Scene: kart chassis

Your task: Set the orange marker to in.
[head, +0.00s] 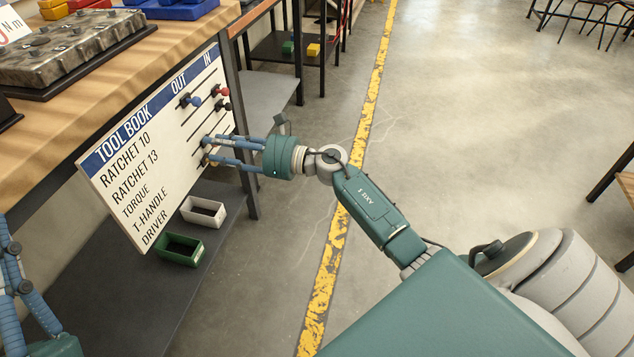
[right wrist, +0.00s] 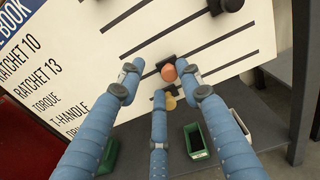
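The orange marker (right wrist: 169,73) is a round knob on a black slider on the white tool board, with its slot running on to the right. My right gripper (right wrist: 163,80) has its blue fingers spread around the orange marker, with gaps visible at the sides. In the head view the right gripper (head: 206,151) is at the board's lower right, and its fingers largely hide the orange marker. The board (head: 125,185) has OUT and IN columns, with IN at the right. My left gripper (head: 12,262) shows partly at the left edge, and its opening is unclear.
Blue (head: 190,100), red (head: 221,91) and black (head: 224,106) markers sit above the right gripper; a yellow one (right wrist: 170,103) is below the orange. White (head: 203,212) and green (head: 179,249) bins stand on the shelf below. The floor right of the board is open.

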